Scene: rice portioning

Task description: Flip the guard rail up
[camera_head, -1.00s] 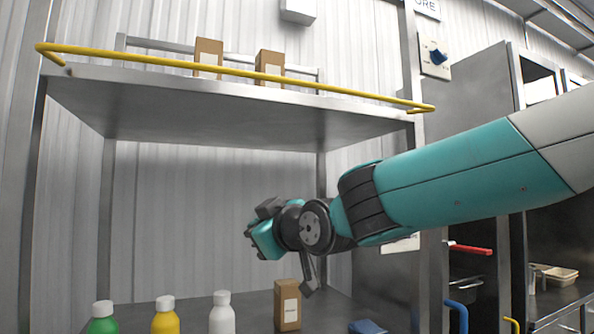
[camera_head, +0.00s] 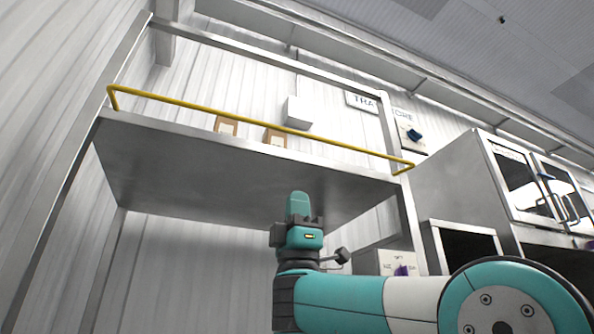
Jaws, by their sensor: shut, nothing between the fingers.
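The guard rail (camera_head: 250,121) is a thin yellow bar with bent ends. It runs along the front of a grey metal shelf (camera_head: 160,160), a little above the shelf's front edge, and its ends meet the shelf near the corner posts. My gripper (camera_head: 298,208) is below the shelf, right of its middle, pointing upward. It is apart from the rail in the picture, shut and empty. Its fingertips are small and partly hidden by its own body.
Two brown cartons (camera_head: 227,125) (camera_head: 275,137) stand on the shelf behind the rail. Metal posts (camera_head: 386,118) frame the shelf. A wall switch (camera_head: 413,135) and a steel cabinet (camera_head: 450,180) are on the right. Space under the shelf at left looks free.

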